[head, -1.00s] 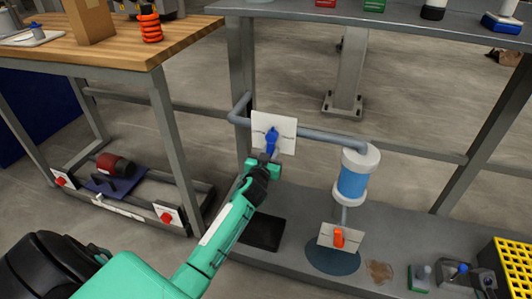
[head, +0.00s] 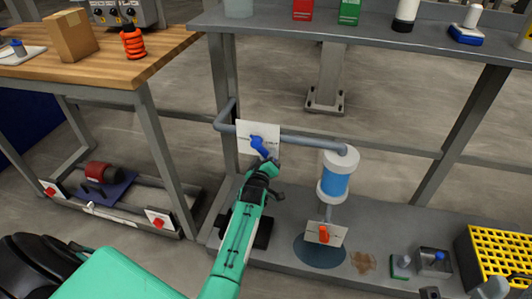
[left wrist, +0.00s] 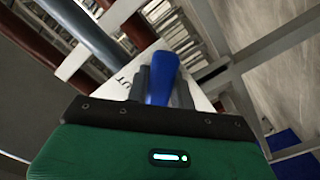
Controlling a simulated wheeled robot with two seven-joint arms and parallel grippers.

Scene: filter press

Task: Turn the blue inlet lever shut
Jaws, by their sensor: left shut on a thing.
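The blue inlet lever (head: 260,146) is on a white plate (head: 245,132) on the grey pipe. It slants from upper left to lower right. My left gripper (head: 268,163) is at the lever's lower end. In the left wrist view, the blue lever (left wrist: 162,78) stands between the two dark fingers of my left gripper (left wrist: 162,88), which are shut on it. The fingers hide part of the lever's sides.
A blue and white filter housing (head: 336,177) hangs right of the plate. A wooden bench (head: 110,68) stands at left, a yellow grate (head: 499,257) at lower right. A grey shelf (head: 350,32) runs above.

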